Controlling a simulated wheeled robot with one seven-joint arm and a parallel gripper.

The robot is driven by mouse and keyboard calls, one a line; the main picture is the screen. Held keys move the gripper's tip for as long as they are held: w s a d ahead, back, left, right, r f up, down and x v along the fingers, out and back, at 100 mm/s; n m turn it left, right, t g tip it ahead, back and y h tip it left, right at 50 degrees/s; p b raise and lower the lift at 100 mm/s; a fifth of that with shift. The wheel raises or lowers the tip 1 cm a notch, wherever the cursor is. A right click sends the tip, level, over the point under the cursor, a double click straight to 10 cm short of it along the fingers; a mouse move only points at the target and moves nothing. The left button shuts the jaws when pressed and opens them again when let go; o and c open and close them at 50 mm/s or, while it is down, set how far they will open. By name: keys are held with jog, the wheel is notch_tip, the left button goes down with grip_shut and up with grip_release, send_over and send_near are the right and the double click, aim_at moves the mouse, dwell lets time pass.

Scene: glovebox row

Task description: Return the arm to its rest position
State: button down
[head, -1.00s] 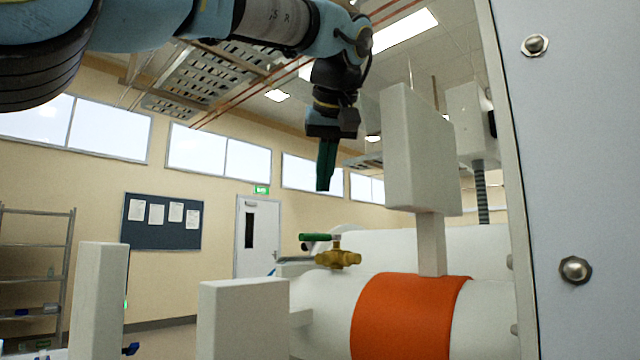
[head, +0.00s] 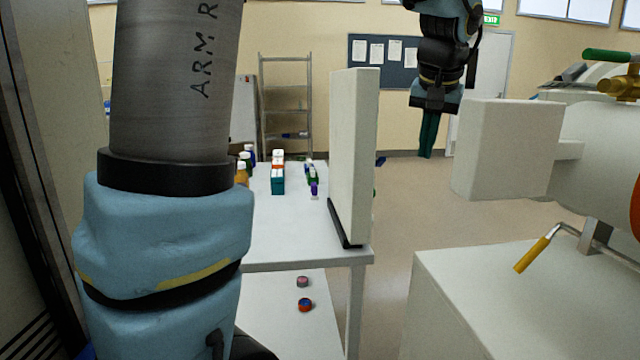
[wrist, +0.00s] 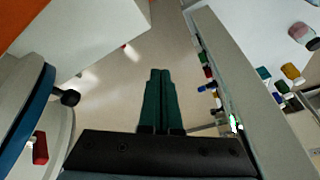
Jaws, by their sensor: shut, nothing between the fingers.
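My gripper (head: 428,134) hangs at the upper right of the head view with its dark green fingers pointing down. The fingers are together and hold nothing. In the wrist view the same gripper (wrist: 160,100) shows its two fingers side by side, with bare floor beyond them. My blue and grey arm fills the left of the head view. The gripper is in the air between an upright white panel (head: 352,150) and a white block (head: 508,150), apart from both.
A white table (head: 300,240) with several bottles (head: 278,172) stands behind the panel. A lower shelf holds two small round items (head: 304,304). A white cabinet (head: 480,310) is at lower right, with a yellow-handled lever (head: 535,254) above it. Open floor (head: 400,220) lies between.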

jog(key=s+a+f+n+g, duration=0.1)
jog(key=a+f+n+g, duration=0.1)
jog(key=a+f, duration=1.2)
jog(key=s+a+f+n, duration=0.1)
jog(key=s+a+f, duration=0.2)
jog(key=a, duration=0.3)
jog(key=s+a+f+n+g+p, duration=0.1)
jog(key=s+a+f, duration=0.2)
jog(key=s+a, duration=0.2)
jog(key=shift+a+f+y, duration=0.15)
jog(key=shift+a+y, duration=0.15)
jog(key=shift+a, duration=0.8)
